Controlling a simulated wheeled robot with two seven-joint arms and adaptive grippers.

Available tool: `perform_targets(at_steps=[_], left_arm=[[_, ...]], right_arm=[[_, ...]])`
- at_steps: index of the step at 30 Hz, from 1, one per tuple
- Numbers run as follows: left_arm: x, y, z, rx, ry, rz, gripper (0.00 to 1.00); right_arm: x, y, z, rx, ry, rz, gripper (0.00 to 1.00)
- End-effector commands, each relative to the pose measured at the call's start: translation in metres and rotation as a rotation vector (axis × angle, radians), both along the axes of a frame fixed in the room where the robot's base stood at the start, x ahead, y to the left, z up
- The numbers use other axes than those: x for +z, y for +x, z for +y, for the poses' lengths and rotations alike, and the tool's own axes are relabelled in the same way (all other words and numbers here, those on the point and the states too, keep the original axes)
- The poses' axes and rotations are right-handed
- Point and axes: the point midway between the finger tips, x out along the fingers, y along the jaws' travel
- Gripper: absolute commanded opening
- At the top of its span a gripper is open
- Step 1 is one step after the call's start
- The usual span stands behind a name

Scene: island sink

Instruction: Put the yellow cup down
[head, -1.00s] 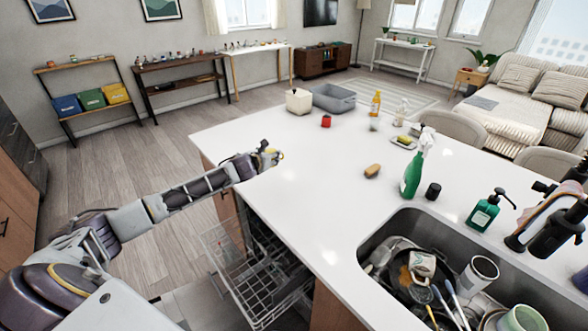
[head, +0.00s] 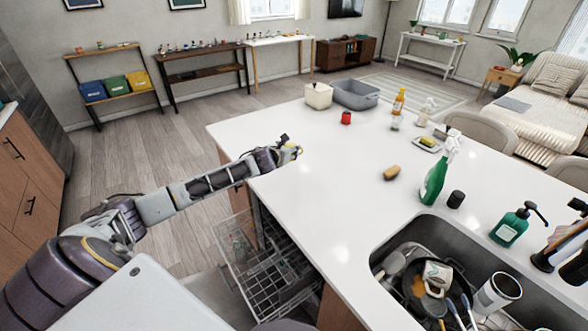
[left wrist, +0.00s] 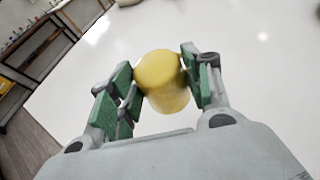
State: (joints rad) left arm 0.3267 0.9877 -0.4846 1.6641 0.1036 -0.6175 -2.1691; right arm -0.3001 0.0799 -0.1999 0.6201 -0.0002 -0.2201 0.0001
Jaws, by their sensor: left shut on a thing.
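The yellow cup (left wrist: 166,84) is between the green-padded fingers of my left gripper (left wrist: 158,88) in the left wrist view, and the gripper is shut on it. In the head view my left gripper (head: 290,150) is over the left part of the white island counter (head: 330,190), near its left edge. Only a small yellow part of the cup (head: 299,151) shows there. I cannot tell whether the cup touches the counter. My right gripper is not in view.
The counter around the gripper is clear. Farther back stand a red cup (head: 346,118), a cream container (head: 318,96) and a grey bin (head: 356,94). An open dishwasher rack (head: 262,270) is below.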

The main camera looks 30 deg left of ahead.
Motion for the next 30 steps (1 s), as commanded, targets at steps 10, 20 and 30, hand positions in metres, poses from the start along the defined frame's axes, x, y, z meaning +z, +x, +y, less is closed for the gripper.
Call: perform_targets(at_steps=[10,20,30], left_arm=[[-0.039,0.000,0.000,0.002,-0.002,0.001,0.23],[-0.043,0.000,0.000,0.000,0.000,-0.002,0.23],[-0.056,0.000,-0.001,0.000,-0.001,0.001,0.23]], right_arm=[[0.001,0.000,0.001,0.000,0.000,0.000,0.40],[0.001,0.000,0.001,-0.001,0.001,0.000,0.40],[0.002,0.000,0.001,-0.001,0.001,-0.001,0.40]])
